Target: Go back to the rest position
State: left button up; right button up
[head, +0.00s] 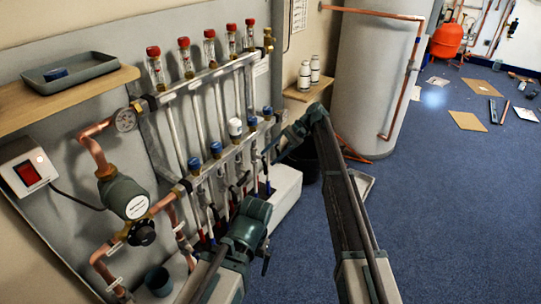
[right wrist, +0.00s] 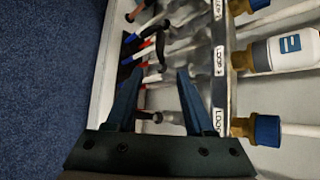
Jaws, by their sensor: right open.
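A blue-capped valve (right wrist: 266,130) and a white actuator (right wrist: 290,50) lie right of the right fingers. A pump (head: 124,195), wooden shelf (head: 60,105) and grey tank (head: 375,70) stand around.

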jog(key=s+a+f+n+h, duration=0.1)
jog(key=s+f+n+h, duration=0.15)
jog(key=s, duration=0.85)
jog(key=s+f+n+h, duration=0.1)
jog(key=s+f+h, duration=0.25)
jog(key=s, duration=0.75)
jog(key=s+d+f+n+t+h, duration=0.1)
jog(key=s+d+n+t+h, duration=0.2)
jog(key=s, duration=0.6)
jog(key=s+d+f+n+t+h, duration=0.1)
jog(key=s+d+h, duration=0.1)
jog(key=s+d, duration=0.5)
jog(key=a+r+p, duration=0.3)
jog(key=r+p, duration=3.2)
jog(key=shift+s+p, duration=0.35)
